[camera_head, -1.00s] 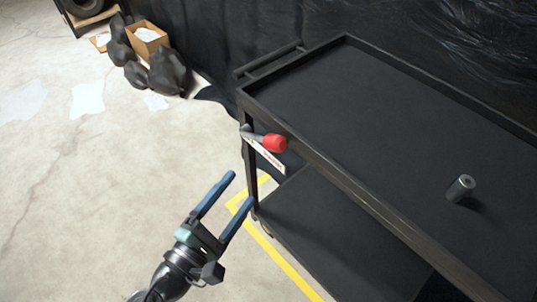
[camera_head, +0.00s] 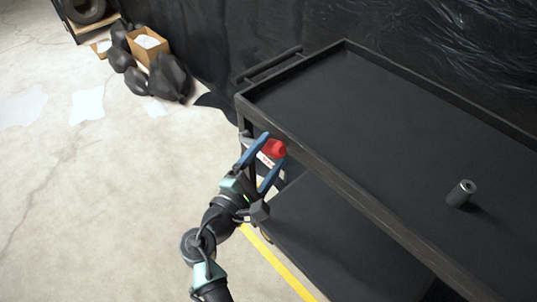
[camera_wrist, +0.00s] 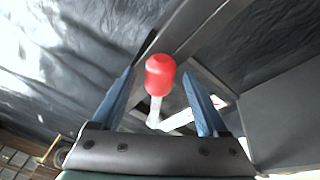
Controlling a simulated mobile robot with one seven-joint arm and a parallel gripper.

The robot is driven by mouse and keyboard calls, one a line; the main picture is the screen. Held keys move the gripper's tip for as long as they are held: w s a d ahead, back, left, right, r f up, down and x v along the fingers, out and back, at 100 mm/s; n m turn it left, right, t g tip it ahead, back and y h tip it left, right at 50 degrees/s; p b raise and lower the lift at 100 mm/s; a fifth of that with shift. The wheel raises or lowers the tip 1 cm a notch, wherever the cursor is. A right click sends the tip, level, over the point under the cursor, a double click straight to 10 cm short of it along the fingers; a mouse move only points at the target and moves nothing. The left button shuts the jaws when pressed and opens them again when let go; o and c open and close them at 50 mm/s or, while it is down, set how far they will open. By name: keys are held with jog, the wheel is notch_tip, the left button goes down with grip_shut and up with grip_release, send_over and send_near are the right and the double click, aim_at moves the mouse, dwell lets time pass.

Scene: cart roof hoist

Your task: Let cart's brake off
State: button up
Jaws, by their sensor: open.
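The black cart (camera_head: 345,185) stands at the right with a raised rim around its top tray. Its brake lever ends in a red knob (camera_head: 275,149) at the cart's near left corner; the knob also shows in the wrist view (camera_wrist: 160,74). A white label strip with red marks lies by the lever. My gripper (camera_head: 273,158) is open at the knob, its blue fingers on either side of it. In the wrist view (camera_wrist: 163,88) the knob and its pale lever stand between the fingers, with gaps on both sides. The lever's pivot is mostly hidden in the head view.
A grey cylinder (camera_head: 461,193) stands on the cart's top tray. The lower shelf (camera_head: 325,240) looks bare. Black bags (camera_head: 168,77) and a cardboard box (camera_head: 147,44) lie at the far left. The floor left of the cart is open, with a yellow line (camera_head: 280,268).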

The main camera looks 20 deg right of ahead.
jog(key=shift+c, duration=0.2)
grip_shut()
dwell(1.1)
